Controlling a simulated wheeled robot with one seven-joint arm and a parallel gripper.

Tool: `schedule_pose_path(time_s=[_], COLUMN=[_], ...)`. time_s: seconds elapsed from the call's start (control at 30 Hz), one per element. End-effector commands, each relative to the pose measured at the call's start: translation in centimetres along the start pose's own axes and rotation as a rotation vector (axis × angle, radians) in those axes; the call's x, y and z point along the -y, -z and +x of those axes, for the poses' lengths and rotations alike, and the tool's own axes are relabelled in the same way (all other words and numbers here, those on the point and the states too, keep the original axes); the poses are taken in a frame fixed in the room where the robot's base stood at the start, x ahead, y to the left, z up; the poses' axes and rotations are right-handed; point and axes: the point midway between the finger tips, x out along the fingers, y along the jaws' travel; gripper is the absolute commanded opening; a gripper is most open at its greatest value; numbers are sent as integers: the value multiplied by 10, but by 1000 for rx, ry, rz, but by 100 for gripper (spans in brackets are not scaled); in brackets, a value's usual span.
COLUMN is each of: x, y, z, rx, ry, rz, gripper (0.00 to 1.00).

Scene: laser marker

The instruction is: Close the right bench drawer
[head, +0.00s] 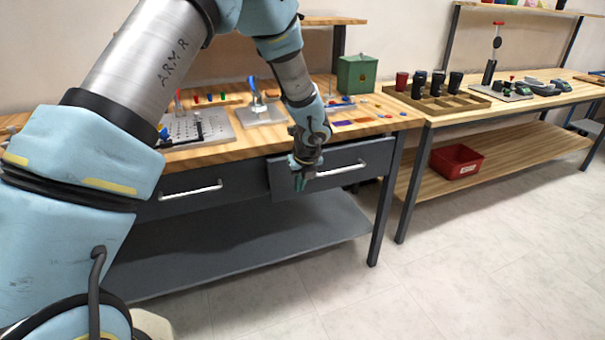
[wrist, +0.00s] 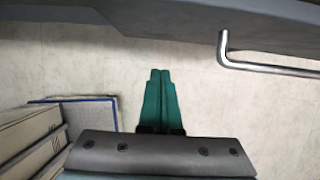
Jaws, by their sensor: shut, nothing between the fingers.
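The right bench drawer (head: 358,156) has a dark grey front and a pale bar handle (head: 340,170). Its front seems to stand a little proud of the left drawer beside it, so it looks partly open. My gripper (head: 299,182) is in front of the left part of this drawer, near the handle's left end. Its green fingers are together and empty, pointing down. In the wrist view the fingertips (wrist: 160,72) are over the floor, apart from the metal handle (wrist: 265,68) and the grey drawer (wrist: 280,25). My arm hides part of the drawer front.
The left drawer (head: 168,186) sits flush in the bench. A grey lower shelf (head: 250,235) lies below. The wooden bench top (head: 390,123) holds a green box (head: 357,74) and small tools. A second bench with a red bin (head: 456,160) stands right. The floor in front is clear.

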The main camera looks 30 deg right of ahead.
Motion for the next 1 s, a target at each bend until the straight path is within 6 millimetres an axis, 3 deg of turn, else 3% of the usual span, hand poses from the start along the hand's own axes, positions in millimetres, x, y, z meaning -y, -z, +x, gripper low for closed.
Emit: schedule_pose_path(time_s=[0.03,0.1,0.3,0.77,1.0], x=[0,-1,0,0,-1], y=[1,-15,-33,-38,-68], z=[10,9,18,21,29], rx=[-2,1,0,0,0], ry=[-2,0,1,0,-1], rz=[3,-4,-1,1,-3], gripper=[0,0,0,0,0])
